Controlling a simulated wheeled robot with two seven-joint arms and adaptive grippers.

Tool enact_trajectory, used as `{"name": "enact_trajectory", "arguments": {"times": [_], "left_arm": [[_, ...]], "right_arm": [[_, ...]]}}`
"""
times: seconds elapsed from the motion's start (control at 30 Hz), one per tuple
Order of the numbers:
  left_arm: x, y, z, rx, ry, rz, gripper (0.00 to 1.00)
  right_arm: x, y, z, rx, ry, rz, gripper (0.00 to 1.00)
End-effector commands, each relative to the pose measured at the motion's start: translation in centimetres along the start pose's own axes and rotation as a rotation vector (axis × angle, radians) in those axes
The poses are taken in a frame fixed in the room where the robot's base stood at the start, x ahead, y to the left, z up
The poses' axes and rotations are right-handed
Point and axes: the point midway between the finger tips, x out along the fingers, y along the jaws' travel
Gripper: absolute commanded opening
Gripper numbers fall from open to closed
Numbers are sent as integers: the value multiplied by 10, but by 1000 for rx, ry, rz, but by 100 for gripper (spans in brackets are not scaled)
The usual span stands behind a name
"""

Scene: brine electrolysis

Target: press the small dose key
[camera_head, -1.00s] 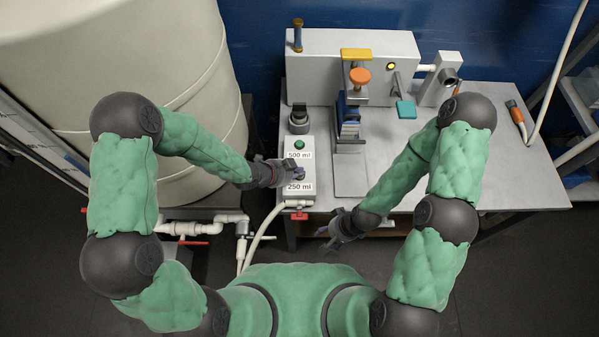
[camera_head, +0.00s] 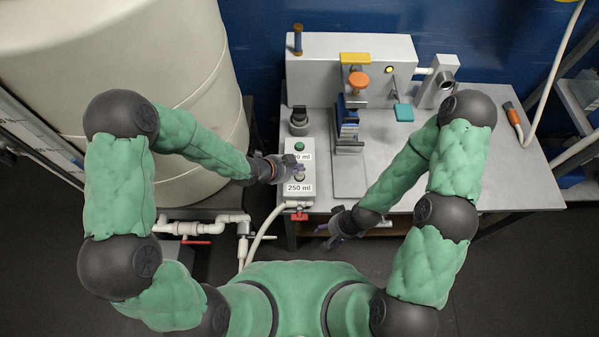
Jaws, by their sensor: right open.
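The small dose key (camera_head: 300,178) is a round button above the "250 ml" label on the pale dosing box (camera_head: 306,193). A green key (camera_head: 300,146) sits higher on the same box, and its "500 ml" label is partly covered by my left gripper. My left gripper (camera_head: 297,168) reaches in from the left over the box, its tips close above the small dose key in the picture. I cannot tell whether they touch the key or how far apart the fingers are. My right gripper (camera_head: 328,238) is open and empty in front of the table's front edge.
A black knob (camera_head: 299,118) stands behind the dosing box. A large cream tank (camera_head: 190,100) rises on the left.

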Motion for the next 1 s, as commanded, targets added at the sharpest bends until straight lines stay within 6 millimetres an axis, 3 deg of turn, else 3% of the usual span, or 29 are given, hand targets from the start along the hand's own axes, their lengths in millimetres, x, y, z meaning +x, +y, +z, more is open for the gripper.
{"name": "enact_trajectory", "arguments": {"times": [0.3,1.0], "left_arm": [[-20,-14,-14,-1,0,1,0],[-19,-14,-14,-1,0,0,0]], "right_arm": [[-20,-7,1,0,0,0,62],[-20,-7,1,0,0,0,62]]}}
